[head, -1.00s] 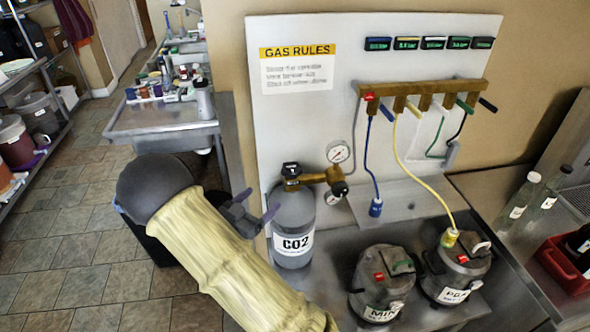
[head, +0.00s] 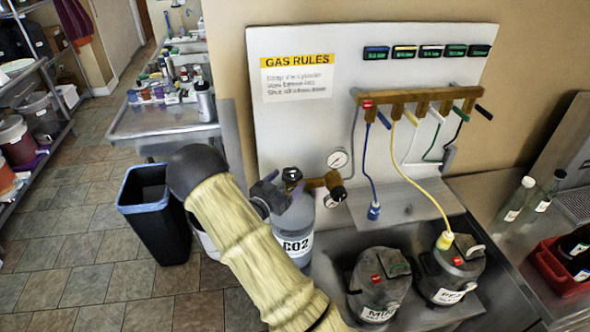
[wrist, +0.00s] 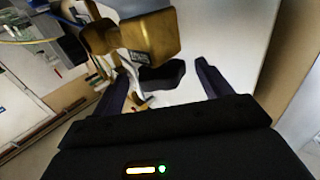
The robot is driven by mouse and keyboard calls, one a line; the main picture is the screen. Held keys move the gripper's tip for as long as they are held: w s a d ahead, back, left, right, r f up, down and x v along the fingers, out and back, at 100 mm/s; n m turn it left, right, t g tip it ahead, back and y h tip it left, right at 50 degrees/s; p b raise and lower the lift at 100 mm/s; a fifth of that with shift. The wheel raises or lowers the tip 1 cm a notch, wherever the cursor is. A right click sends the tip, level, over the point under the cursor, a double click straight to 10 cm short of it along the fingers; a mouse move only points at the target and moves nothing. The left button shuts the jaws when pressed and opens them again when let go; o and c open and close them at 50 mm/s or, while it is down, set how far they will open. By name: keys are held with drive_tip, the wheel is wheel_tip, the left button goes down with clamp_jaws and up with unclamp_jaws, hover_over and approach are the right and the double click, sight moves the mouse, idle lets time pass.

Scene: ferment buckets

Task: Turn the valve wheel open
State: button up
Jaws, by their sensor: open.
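The black valve wheel (head: 291,174) sits on top of the grey CO2 cylinder (head: 298,222), which stands upright against the white panel. A brass valve body and regulator (head: 330,181) stick out to its right. My gripper (head: 279,187) is at the cylinder's upper left, close to the wheel in the head view. In the wrist view my gripper (wrist: 161,70) is open, with its two dark fingers spread. A black knob-like part, apparently the wheel (wrist: 163,76), shows between them below the brass body (wrist: 135,38). I cannot tell whether the fingers touch it.
Two grey kegs (head: 379,285) stand in the basin right of the cylinder. A brass manifold (head: 425,98) with coloured hoses hangs on the panel (head: 300,125). A black bin (head: 155,215) stands on the floor at left. A red crate (head: 562,268) is on the right counter.

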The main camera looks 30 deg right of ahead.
sight(295, 173)
drive_tip(key=p+x, duration=0.1)
drive_tip(key=x, duration=0.4)
drive_tip(key=shift+w+d, duration=0.1)
drive_tip(key=c, duration=1)
